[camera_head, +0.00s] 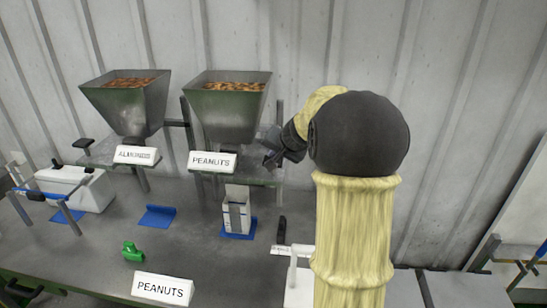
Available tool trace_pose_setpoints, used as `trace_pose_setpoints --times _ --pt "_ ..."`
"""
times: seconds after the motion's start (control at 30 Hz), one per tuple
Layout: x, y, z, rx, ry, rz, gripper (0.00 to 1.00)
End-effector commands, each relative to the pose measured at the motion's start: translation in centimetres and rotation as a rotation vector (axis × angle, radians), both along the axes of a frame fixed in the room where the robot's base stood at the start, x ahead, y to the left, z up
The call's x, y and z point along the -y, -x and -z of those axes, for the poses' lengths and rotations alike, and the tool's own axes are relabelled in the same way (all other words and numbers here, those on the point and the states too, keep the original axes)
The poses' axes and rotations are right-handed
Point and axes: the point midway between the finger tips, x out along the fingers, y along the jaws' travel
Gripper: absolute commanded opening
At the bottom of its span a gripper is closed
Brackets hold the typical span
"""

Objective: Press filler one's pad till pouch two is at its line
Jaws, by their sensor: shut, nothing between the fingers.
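Two metal fillers with hoppers of nuts stand at the back. The left filler (125,105) bears the label ALMONDS, the right filler (228,110) the label PEANUTS; no numbers show. A black pad (83,143) sticks out left of the almond filler. No pad shows clearly at the peanut filler; my gripper and arm cover its right side. An open white pouch (237,210) with a grey front stands upright under the peanut filler; its line and fill level cannot be made out. My gripper (271,161) is shut and empty, at the peanut filler's right side.
An empty blue mat (158,217) lies under the almond filler. A white box (78,186) and a blue-handled frame (42,195) stand at left. A green piece (132,252) and a PEANUTS sign (162,289) are in front. My arm hides the right side.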

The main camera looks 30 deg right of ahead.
Motion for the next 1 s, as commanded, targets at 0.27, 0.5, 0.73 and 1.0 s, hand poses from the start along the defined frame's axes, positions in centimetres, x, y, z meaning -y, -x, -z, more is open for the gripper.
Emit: trace_pose_setpoints --times 0.27,0.5,0.73,1.0 --pt "-0.03 0.01 0.37 -0.001 -0.001 -0.001 0.00" --pt "-0.03 0.02 0.58 -0.002 0.000 -0.001 0.00" --pt "-0.02 0.02 0.78 -0.002 0.000 -0.001 0.00" --pt "-0.02 0.02 1.01 -0.002 0.000 -0.001 0.00"
